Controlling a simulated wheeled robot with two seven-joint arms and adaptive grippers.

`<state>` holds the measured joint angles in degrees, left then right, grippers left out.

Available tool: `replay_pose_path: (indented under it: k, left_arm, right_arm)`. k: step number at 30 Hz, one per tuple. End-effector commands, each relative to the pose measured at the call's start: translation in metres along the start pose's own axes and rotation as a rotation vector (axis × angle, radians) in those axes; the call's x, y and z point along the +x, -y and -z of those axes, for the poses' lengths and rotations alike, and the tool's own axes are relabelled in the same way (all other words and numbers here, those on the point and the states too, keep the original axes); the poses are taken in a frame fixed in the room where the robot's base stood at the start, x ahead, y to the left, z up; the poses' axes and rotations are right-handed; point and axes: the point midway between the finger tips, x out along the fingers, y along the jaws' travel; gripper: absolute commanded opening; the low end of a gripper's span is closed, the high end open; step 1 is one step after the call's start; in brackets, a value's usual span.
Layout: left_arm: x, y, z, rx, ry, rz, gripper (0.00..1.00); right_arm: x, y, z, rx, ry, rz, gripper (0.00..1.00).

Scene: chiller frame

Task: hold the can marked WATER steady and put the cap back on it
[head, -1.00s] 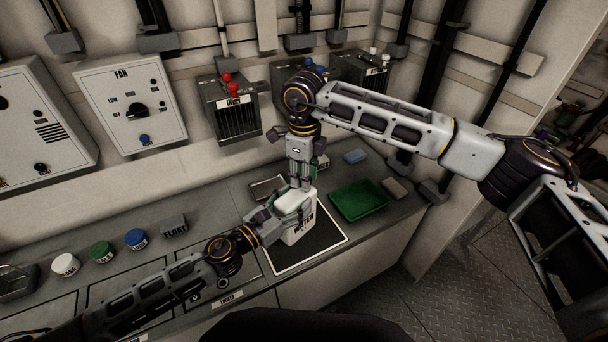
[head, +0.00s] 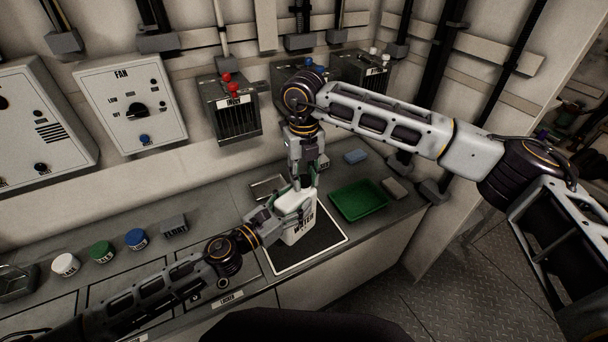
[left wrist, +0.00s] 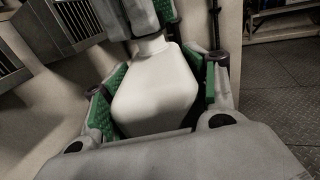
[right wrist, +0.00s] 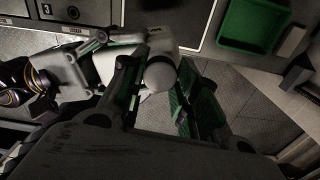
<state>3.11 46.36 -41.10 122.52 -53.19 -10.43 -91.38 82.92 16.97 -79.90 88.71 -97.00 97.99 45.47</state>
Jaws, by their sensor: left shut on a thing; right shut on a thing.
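The white can marked WATER (head: 303,228) stands upright on the dark mat (head: 327,237). My left gripper (head: 283,217) is shut around the can's body from the left, and the can fills the space between its green pads in the left wrist view (left wrist: 155,92). My right gripper (head: 301,187) points down over the can's top and is shut on the round, pale cap (right wrist: 160,73). In the left wrist view the right fingers (left wrist: 148,18) are right above the can's neck. I cannot tell whether the cap is seated on the neck.
White (head: 65,264), green (head: 101,251) and blue (head: 136,239) lidded jars stand at the left. Wall boxes hang behind. The mat's front is clear.

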Motion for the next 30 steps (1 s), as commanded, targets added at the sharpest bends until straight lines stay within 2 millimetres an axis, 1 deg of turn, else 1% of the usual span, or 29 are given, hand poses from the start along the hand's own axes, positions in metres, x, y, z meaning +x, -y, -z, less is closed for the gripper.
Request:
replay_pose_path:
  k: [30]
  left_arm:
    - [0.0,0.0018,0.0003,-0.001,0.0,0.004,0.0]
  right_arm:
    - [-0.0002,-0.0018,-0.0002,0.808,-0.001,-0.006,0.23]
